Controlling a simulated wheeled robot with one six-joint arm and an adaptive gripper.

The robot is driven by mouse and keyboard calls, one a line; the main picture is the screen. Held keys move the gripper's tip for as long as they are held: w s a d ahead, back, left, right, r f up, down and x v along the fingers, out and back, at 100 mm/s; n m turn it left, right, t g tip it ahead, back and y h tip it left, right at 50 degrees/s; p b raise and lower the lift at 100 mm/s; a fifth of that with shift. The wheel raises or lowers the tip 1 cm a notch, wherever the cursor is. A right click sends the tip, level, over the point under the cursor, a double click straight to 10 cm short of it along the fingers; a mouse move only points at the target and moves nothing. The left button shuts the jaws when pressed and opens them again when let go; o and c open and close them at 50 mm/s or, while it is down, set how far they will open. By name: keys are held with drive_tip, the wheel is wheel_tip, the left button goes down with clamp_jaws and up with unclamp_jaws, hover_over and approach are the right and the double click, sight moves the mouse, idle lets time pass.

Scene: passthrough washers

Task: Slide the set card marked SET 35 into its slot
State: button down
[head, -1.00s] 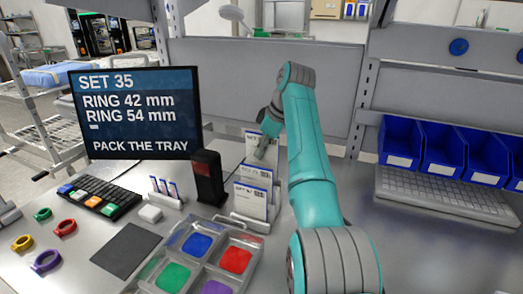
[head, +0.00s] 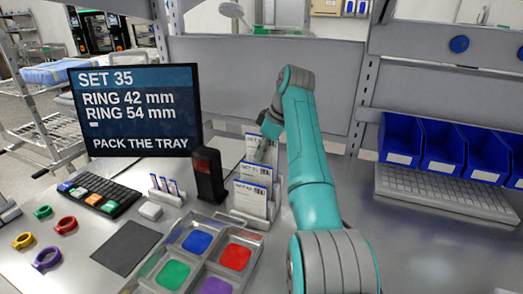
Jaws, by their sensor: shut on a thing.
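Several white set cards with blue headers stand in a stepped rack (head: 243,219) right of the middle of the bench in the head view. The front card (head: 250,199) and the one behind it (head: 256,174) show most of their faces, but their numbers are too small to read surely. My gripper (head: 266,143) is at the rearmost card (head: 253,149), its fingers shut on it near the upper part. My arm and gripper hide part of that card. The monitor (head: 135,110) reads SET 35, RING 42 mm, RING 54 mm, PACK THE TRAY. I cannot make out the card's slot.
A tray (head: 176,238) with blue, red, green and purple compartments lies in front of the rack. A black and red device (head: 208,176) stands left of the cards. Coloured rings, including a purple one (head: 47,257), lie at left. Blue bins (head: 440,150) stand at right.

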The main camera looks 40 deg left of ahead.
drive_tip(key=shift+f, duration=1.4)
idle(0.4)
drive_tip(key=c, duration=1.2)
unclamp_jaws()
drive_tip(key=o, duration=0.5)
drive_tip(key=shift+r, duration=4.5)
